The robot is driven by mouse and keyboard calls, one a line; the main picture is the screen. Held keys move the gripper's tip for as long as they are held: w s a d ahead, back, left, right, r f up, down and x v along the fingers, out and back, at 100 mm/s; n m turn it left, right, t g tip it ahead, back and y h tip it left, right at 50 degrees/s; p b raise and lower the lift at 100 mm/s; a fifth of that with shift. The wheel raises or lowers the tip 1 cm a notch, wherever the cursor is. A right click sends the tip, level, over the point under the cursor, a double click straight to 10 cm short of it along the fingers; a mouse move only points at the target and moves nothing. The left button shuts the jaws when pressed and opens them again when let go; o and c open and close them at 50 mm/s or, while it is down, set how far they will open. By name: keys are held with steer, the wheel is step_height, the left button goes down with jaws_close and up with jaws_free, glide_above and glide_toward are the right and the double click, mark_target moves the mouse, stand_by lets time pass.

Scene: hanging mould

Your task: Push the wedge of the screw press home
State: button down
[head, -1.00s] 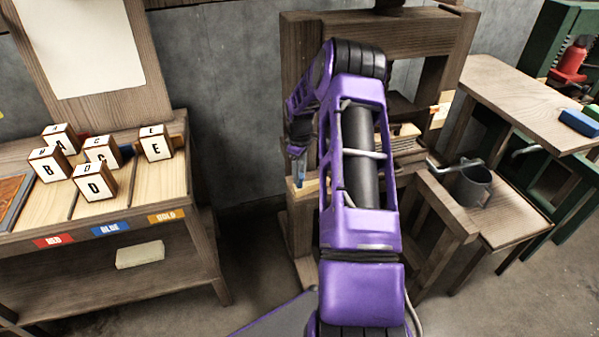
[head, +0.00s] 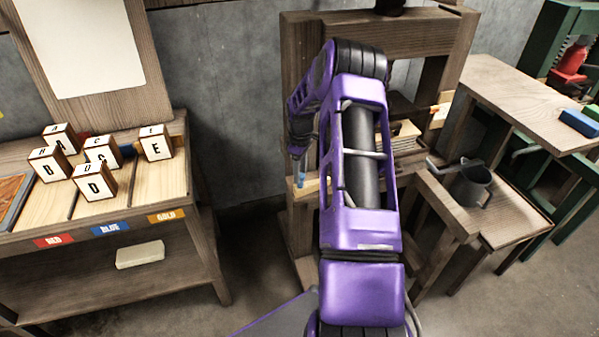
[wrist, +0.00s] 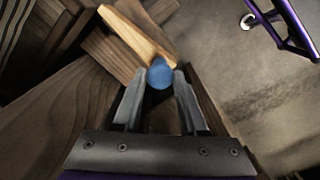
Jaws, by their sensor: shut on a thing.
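The screw press (head: 375,32) is a dark wooden frame standing behind my arm, which hides much of its middle. A pale wooden wedge (head: 311,188) shows low at its left side, partly covered by my arm. In the wrist view the wedge (wrist: 138,34) runs up and left from a round blue end (wrist: 160,73), and its far end lies against darker timber. My gripper (wrist: 160,84) has its fingers on either side of this blue end and is shut on it. In the head view my gripper (head: 299,168) is at the press's left post. How deep the wedge sits is hidden.
A bench at left (head: 110,232) holds several lettered blocks (head: 95,187). A wooden table (head: 520,100) with a blue block (head: 579,121) is farther right. Floor between bench and press is clear.

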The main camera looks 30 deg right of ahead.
steer(key=d, duration=0.2)
steer(key=s+d, duration=0.1)
steer(key=d, duration=0.3)
steer(key=shift+s+d, duration=0.3)
steer(key=shift+s, duration=0.05)
steer(key=shift+d+r, duration=0.1)
steer(key=shift+c, duration=2.4)
jaws_free()
steer(key=shift+r, duration=0.4)
step_height(320, 180, up, 16)
steer(key=shift+r+p, duration=0.25)
steer(key=shift+p, duration=0.35)
